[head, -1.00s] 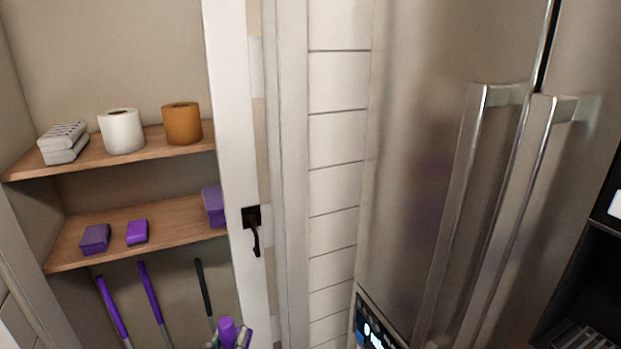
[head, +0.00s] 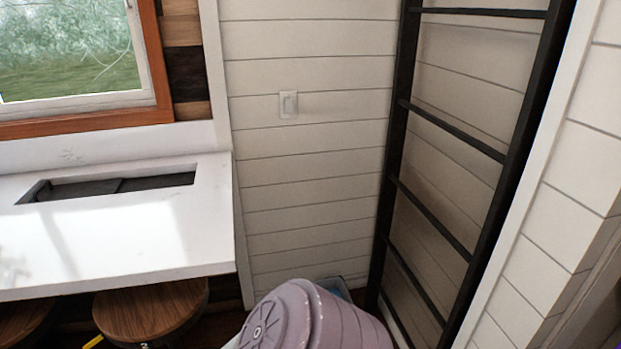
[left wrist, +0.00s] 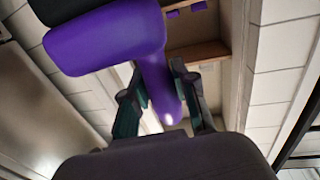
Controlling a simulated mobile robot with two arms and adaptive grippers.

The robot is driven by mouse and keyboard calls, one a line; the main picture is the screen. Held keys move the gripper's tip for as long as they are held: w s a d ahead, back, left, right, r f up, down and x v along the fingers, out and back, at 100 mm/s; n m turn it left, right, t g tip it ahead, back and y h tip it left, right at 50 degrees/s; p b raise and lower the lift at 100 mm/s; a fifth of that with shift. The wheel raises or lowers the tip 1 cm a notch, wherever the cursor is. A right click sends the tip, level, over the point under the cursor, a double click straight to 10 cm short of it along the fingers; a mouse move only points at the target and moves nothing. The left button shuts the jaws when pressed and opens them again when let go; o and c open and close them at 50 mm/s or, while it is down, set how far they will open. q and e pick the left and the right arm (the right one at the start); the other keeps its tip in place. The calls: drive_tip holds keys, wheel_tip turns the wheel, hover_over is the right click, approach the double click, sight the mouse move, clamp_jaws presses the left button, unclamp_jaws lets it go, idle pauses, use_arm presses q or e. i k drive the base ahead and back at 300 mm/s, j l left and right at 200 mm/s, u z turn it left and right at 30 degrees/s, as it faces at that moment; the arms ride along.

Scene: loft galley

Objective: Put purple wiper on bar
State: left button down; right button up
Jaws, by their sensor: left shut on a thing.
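In the left wrist view, my left gripper (left wrist: 160,98) is shut on the purple wiper (left wrist: 105,42). Its narrow part is between the two fingers, and its broad purple head extends up and to the left. In the head view, a white counter that looks like the bar (head: 120,235) stands on the left under a window. Its top holds a dark recessed slot (head: 110,185) and is otherwise bare. My right gripper is not in view.
Wooden stools (head: 150,308) stand under the counter. A mauve ridged bin-like thing (head: 310,322) is at the bottom middle. A black ladder (head: 440,230) leans by the white plank wall (head: 310,180). The left wrist view shows shelves (left wrist: 197,52) behind the wiper.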

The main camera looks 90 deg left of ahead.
sight(137, 243)
drive_tip(key=i+u, duration=0.1)
drive_tip(key=u, duration=2.3)
